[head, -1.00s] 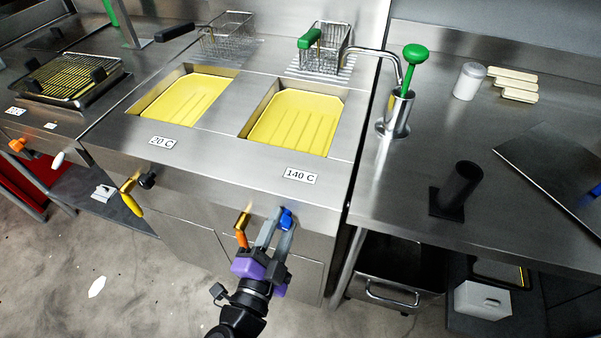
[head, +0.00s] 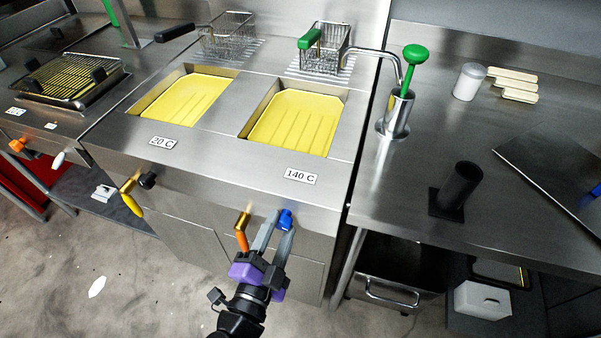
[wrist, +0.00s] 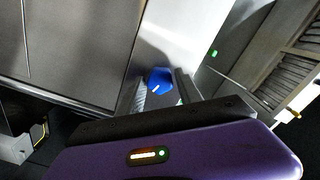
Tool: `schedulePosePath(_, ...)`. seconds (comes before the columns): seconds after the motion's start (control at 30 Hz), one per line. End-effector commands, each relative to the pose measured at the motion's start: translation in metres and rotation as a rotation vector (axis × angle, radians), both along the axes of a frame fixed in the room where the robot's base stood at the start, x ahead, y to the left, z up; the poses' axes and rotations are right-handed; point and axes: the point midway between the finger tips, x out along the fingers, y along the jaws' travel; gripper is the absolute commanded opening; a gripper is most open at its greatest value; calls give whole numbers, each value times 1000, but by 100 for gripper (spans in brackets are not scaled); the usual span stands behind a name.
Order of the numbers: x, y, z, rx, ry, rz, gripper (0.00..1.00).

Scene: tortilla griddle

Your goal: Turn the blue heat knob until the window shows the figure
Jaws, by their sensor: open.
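The blue heat knob (head: 286,219) is on the front panel of the fryer, below the right-hand vat. It also shows in the wrist view (wrist: 158,80), with a white pointer mark on its face, between the fingers. The window (head: 301,176) above it reads 140 C. My gripper (head: 276,226) is open, with its fingertips just short of the knob or beside it; I cannot tell whether they touch it. The gripper also shows in the wrist view (wrist: 163,92).
An orange-handled brass tap (head: 242,230) sits just left of my gripper. Another window (head: 163,142) reads 20 C, with a black knob (head: 147,180) and a yellow-handled tap (head: 131,203) below it. A steel counter (head: 420,215) stands to the right.

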Motion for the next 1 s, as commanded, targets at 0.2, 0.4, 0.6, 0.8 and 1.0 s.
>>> schedulePosePath(0.2, -16, 6, 0, -1, 1, 3, 42)
schedulePosePath(0.4, -29, 12, 0, -1, 1, 3, 42)
schedulePosePath(0.6, -42, 16, 0, -1, 1, 2, 42)
schedulePosePath(0.8, -48, 17, 0, -1, 0, 1, 42)
schedulePosePath(1.0, -48, 17, 0, -1, 0, 1, 44)
